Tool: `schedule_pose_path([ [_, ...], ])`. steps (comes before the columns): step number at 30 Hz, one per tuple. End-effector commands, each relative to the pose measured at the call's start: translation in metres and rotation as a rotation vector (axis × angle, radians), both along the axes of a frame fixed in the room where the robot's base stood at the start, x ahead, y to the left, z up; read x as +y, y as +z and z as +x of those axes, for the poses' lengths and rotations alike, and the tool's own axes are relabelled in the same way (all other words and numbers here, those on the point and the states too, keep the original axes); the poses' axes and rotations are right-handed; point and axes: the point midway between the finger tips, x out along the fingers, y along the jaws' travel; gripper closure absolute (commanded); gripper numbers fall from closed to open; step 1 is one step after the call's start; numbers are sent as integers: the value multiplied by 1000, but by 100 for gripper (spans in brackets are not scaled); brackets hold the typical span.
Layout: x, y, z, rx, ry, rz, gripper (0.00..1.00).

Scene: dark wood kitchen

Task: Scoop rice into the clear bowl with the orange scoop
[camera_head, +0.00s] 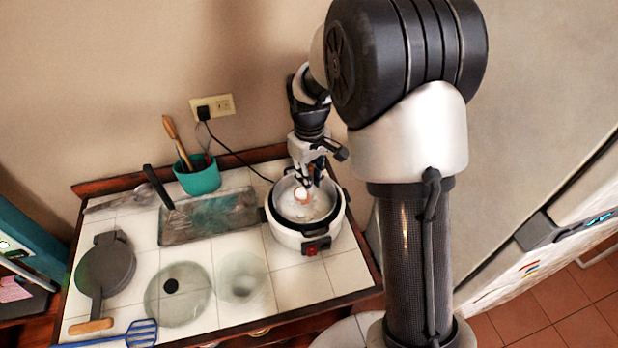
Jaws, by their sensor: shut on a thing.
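A white rice cooker (290,238) stands at the right of the tiled counter, its dark inner pot open with white rice (315,211) inside. My gripper (309,182) points down over the pot and is shut on the orange scoop (304,201). Only a small part of the scoop shows, low in the pot's opening, with white on it that looks like rice. The scoop's handle is mostly hidden by the gripper. The clear bowl (241,279) stands on the tiles left of and in front of the cooker. It appears empty.
A glass lid with a black knob (180,296) lies left of the bowl. A black cord (240,158) runs from the wall socket behind the cooker.

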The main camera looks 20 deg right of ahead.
Motion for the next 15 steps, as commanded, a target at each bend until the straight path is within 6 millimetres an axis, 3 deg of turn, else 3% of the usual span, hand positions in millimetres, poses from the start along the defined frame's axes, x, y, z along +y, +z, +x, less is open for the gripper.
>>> schedule_pose_path([
  [15,-1,50,-2,0,0,0,100],
])
